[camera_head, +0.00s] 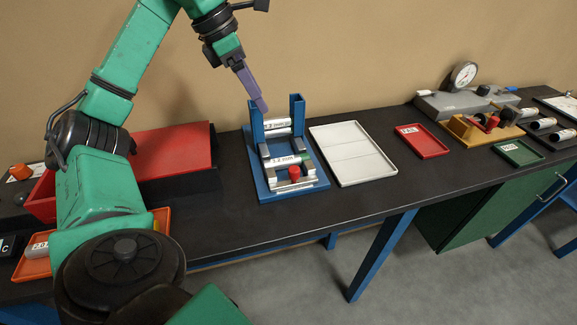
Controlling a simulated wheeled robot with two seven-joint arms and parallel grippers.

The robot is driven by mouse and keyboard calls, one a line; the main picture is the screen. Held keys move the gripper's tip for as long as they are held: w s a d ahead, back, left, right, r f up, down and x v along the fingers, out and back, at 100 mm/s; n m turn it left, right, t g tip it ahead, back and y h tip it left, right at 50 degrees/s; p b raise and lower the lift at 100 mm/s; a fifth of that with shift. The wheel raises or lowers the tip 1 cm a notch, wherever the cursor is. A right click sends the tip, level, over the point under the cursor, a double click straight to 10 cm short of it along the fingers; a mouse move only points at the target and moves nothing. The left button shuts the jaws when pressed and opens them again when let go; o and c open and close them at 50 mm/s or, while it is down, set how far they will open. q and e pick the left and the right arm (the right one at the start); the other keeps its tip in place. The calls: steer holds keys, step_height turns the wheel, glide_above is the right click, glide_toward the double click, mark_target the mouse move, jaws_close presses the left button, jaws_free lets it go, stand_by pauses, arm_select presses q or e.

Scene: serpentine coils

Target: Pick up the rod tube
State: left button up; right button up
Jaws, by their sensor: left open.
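A blue stand (263,187) on the bench holds two white-labelled tubes lying across it. The upper tube (278,126) lies between two blue uprights, and the lower tube (284,163) has a green end. Their labels carry small millimetre print; I cannot tell from it which is the rod tube. My left gripper (260,102) points down just above and behind the upper tube, by the left upright. It is open, its fingers overlapping in this view; contact with the tube cannot be told. Another labelled tube (38,248) lies in an orange tray (36,268) at lower left, partly hidden by my arm.
A red knob (294,173) sits at the stand's front. A white divided tray (352,155) lies right of it. A red tray (421,140), green tray (518,153) and dial gauge (464,75) are farther right. A red bin (165,152) stands left, behind my arm.

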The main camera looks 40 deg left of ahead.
arm_select(q)
steer(key=b, duration=0.3)
glide_toward(285, 158)
step_height(285, 158, down, 2)
steer(key=shift+w+f+b, duration=0.1)
steer(key=shift+b, duration=0.7)
steer(key=x, duration=0.7)
steer(key=shift+w+d+f, duration=0.15)
steer(key=shift+w+d, duration=0.05)
steer(key=shift+d, duration=0.05)
jaws_close()
arm_select(e)
step_height(285, 158, down, 7)
steer(key=w, duration=0.1)
